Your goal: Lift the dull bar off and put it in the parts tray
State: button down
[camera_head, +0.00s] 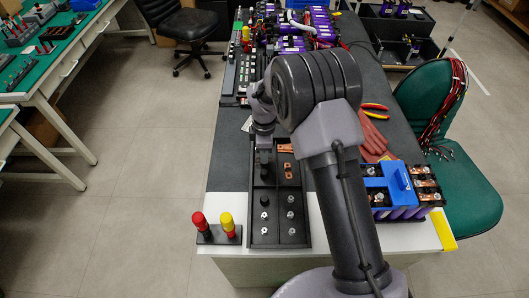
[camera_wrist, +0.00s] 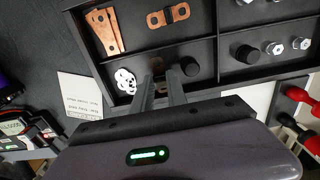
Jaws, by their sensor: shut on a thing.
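My gripper (camera_wrist: 163,88) is over the black parts tray (camera_wrist: 217,73), its fingers reaching into a compartment. It is shut on a small dark brown piece, which looks like the dull bar (camera_wrist: 173,77). The fingers hide most of the piece, and I cannot tell whether it touches the tray floor. In the head view my gripper (camera_head: 264,158) is at the far left part of the parts tray (camera_head: 279,244), and the held piece cannot be made out.
Bright copper bars (camera_wrist: 104,31) and a copper link (camera_wrist: 168,17) lie in far compartments. White rings (camera_wrist: 125,80) and a black cap (camera_wrist: 190,66) are beside my fingers. Red and yellow-handled tools (camera_head: 228,224) stand left of the tray. A blue-topped battery module (camera_head: 397,184) is at right.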

dwell(0.3)
jog(key=shift+f+b, duration=0.3)
jog(key=shift+f, duration=0.35)
jog(key=shift+f, duration=0.2)
jog(key=c, duration=1.2)
grip_release()
jog(key=shift+c, duration=0.2)
notch_tip(320, 180, up, 6)
jog(key=p, duration=0.4)
